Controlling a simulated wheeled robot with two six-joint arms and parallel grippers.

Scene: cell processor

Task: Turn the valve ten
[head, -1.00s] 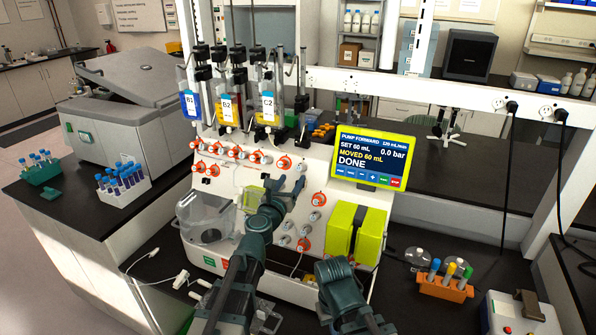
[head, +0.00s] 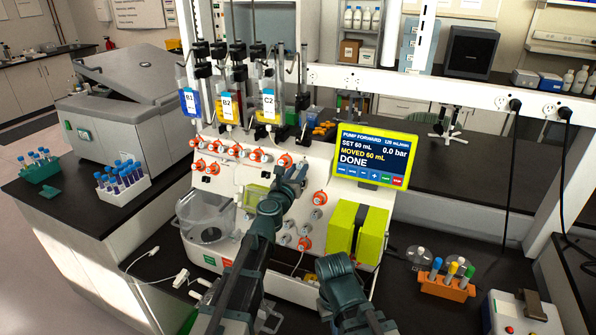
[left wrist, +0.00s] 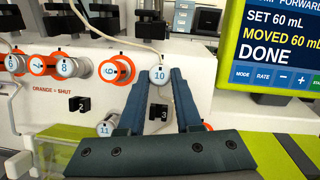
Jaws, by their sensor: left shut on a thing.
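Valve ten (left wrist: 158,75) is a small round knob with a pale blue cap marked 10, at the right end of the upper valve row in the left wrist view. No orange ring shows on it there. My left gripper (left wrist: 160,84) has one finger on each side of this knob and is shut on it. In the head view my left gripper (head: 295,174) is against the panel and hides the knob. My right arm is at the bottom middle of the head view, but its gripper cannot be made out.
Valve 9 (left wrist: 115,70) with an orange ring is close to the left, valve 8 (left wrist: 68,68) beyond it. Valve 11 (left wrist: 106,129) and a black knob (left wrist: 158,113) are below. The screen (head: 370,158) reads DONE, moved 60 mL, 0.0 bar. A yellow-green pump block (head: 357,230) stands to the right.

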